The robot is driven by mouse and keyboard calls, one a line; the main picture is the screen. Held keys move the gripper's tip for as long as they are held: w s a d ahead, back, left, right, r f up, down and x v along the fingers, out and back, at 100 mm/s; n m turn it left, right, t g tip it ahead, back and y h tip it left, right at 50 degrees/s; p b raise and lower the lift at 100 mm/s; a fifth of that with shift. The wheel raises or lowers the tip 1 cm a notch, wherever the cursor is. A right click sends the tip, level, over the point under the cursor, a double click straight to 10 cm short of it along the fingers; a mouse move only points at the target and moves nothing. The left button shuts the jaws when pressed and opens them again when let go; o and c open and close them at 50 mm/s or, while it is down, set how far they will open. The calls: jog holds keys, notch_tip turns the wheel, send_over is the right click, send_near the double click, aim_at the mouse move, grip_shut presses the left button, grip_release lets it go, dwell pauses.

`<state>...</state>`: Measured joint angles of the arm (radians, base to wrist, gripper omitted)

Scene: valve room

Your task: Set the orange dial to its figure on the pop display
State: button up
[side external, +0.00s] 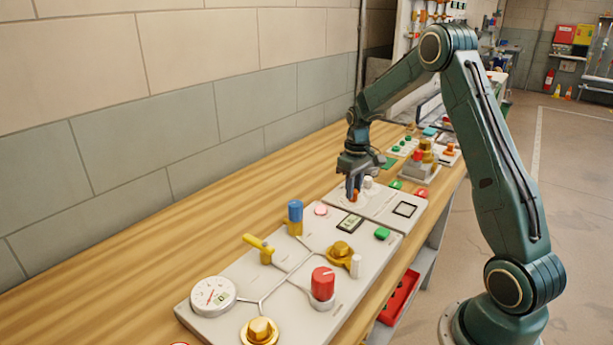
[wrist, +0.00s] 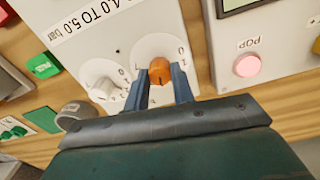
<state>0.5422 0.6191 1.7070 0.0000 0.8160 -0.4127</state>
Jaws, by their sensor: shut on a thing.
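The orange dial (wrist: 160,69) is on a white panel in the wrist view, with numbers printed around it. My gripper (wrist: 161,80) is shut on it, one blue-grey finger on each side. In the side external view the dial (side external: 356,196) shows as a small orange patch under my gripper (side external: 354,188). The fingers hide part of the dial's scale. A small display (side external: 350,222) sits on the neighbouring panel; its figure is too small to read. In the wrist view only a corner of a display (wrist: 232,4) shows, beside a lit pink button (wrist: 247,66) labelled POP.
A white knob (wrist: 103,82) stands close beside the orange dial. The near panel carries a blue-topped valve (side external: 295,215), a yellow lever (side external: 258,246), a red knob (side external: 322,284) and a gauge (side external: 213,296). The wooden bench (side external: 150,255) is clear along the wall.

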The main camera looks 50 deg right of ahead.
jog(key=o, duration=1)
jog(key=shift+r, duration=0.2)
notch_tip(320, 180, up, 14)
jog(key=shift+f, duration=0.25)
